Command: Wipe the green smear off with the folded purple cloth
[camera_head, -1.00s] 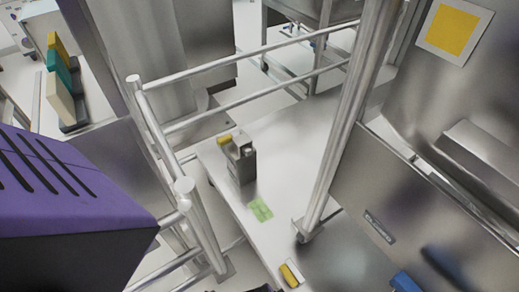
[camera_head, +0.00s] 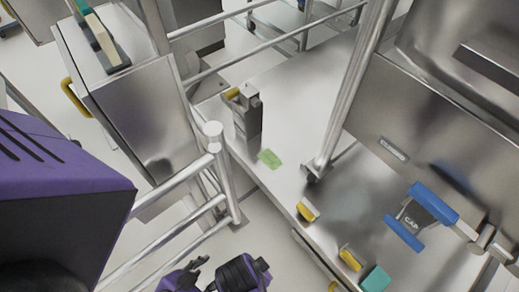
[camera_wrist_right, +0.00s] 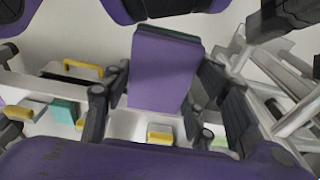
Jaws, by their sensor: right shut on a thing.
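The green smear (camera_head: 269,158) is a small light green patch on the steel table surface, just in front of a grey dispenser-like block. The folded purple cloth (camera_wrist_right: 163,72) shows in the right wrist view as an upright flat panel with a dark green edge. My right gripper (camera_wrist_right: 150,112) is shut on the cloth, with dark fingers on either side of it.
The grey block (camera_head: 247,113) stands beside the smear. A steel post (camera_head: 350,90) rises right of the smear, and a railing (camera_head: 213,130) stands to its left.

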